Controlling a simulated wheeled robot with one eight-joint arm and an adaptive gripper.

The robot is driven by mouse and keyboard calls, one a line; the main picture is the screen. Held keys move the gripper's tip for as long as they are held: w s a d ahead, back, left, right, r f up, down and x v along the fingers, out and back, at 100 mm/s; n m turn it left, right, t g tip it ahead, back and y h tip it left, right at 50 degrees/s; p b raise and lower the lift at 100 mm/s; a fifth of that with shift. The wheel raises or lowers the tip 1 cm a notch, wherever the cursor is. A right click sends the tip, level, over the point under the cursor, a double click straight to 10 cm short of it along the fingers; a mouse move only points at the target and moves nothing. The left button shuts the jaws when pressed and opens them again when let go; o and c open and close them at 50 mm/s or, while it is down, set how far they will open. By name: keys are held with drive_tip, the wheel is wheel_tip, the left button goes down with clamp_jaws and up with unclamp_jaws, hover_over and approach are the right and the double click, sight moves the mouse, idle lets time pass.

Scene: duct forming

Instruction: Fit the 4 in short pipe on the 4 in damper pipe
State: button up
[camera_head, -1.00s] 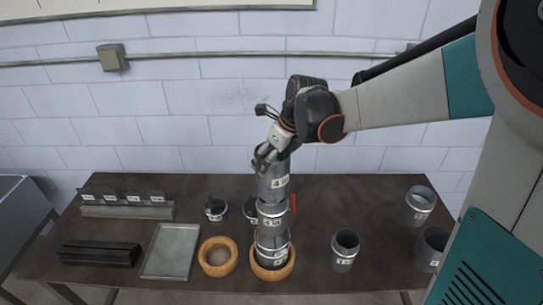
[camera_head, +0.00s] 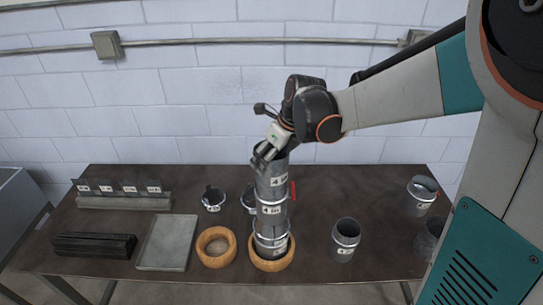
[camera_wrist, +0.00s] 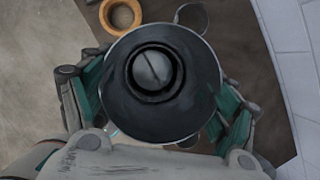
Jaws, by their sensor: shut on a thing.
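The 4 in short pipe (camera_head: 272,178) is grey metal and stands nearly upright in my gripper (camera_head: 262,155). My gripper is shut on its upper part. The 4 in damper pipe (camera_head: 271,214) with a red handle (camera_head: 293,191) stands directly below, in line with it. The two look touching or slightly overlapped; how deep the joint goes is unclear. In the wrist view the short pipe's open mouth (camera_wrist: 118,82) fills the middle between my fingers. The round damper plate (camera_wrist: 152,68) shows down inside it.
The stack's lowest pipe (camera_head: 270,243) stands in a wooden ring (camera_head: 272,265). An empty wooden ring (camera_head: 216,262) and a metal tray (camera_head: 167,243) lie to the left. Small pipes (camera_head: 213,199) stand behind. Another pipe (camera_head: 345,240) stands right.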

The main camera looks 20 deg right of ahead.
drive_tip(key=shift+f+b, duration=0.45)
drive_tip(key=shift+f, duration=0.15)
idle(0.7)
drive_tip(key=o, duration=1.5)
drive_tip(key=v, duration=1.2)
